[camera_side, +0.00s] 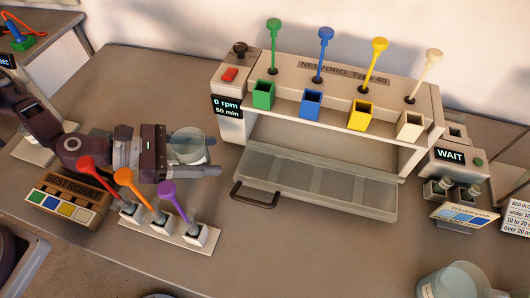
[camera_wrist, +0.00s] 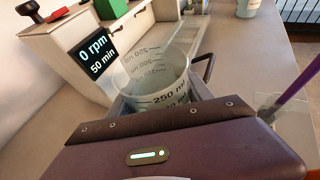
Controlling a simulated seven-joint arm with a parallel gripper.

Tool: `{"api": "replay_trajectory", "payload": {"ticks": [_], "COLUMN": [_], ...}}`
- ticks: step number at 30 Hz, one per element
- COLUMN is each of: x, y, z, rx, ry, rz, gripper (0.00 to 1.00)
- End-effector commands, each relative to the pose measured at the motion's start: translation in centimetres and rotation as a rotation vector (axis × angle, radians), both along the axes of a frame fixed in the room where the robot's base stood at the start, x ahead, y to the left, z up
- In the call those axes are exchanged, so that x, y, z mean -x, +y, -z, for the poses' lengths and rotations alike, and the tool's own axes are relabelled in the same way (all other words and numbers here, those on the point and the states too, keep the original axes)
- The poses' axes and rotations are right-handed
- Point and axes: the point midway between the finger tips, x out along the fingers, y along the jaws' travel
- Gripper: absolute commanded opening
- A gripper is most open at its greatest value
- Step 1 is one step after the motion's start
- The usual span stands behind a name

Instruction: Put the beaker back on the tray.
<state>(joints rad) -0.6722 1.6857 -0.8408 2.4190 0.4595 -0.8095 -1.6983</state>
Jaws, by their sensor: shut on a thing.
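The clear beaker (camera_side: 187,147) is at the left of the machine in the side view. My gripper (camera_side: 207,156) is shut on it, with its fingers along the beaker's sides. In the wrist view the beaker (camera_wrist: 153,75) shows printed volume marks, including 250 ml, and looks empty. The tray (camera_side: 318,190) is a pale pull-out shelf at the bottom front of the machine, with a dark handle (camera_side: 253,197) at its left front. The tray's surface is bare. The beaker is left of the tray and apart from it. Its height above the table is hard to tell.
A rack of red, orange and purple stirrers (camera_side: 160,228) stands close in front of my gripper. The machine's raised top (camera_side: 330,75) overhangs the tray and carries several coloured cups and stirrers. Another beaker (camera_side: 460,281) stands at the front right. Table right of the rack is clear.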

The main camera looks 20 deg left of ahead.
Motion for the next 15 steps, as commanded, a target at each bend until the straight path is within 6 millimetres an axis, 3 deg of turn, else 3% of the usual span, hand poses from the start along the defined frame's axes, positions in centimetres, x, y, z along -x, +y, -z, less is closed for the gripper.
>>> {"api": "replay_trajectory", "payload": {"ticks": [5,15], "x": [-0.1,-3.6], "y": [-0.3,-6.4], "z": [3.5,3.2], "rx": [0.0,-0.001], "ry": [-0.001,-0.005], "rz": [0.003,0.004], "gripper": [0.06,0.06]}}
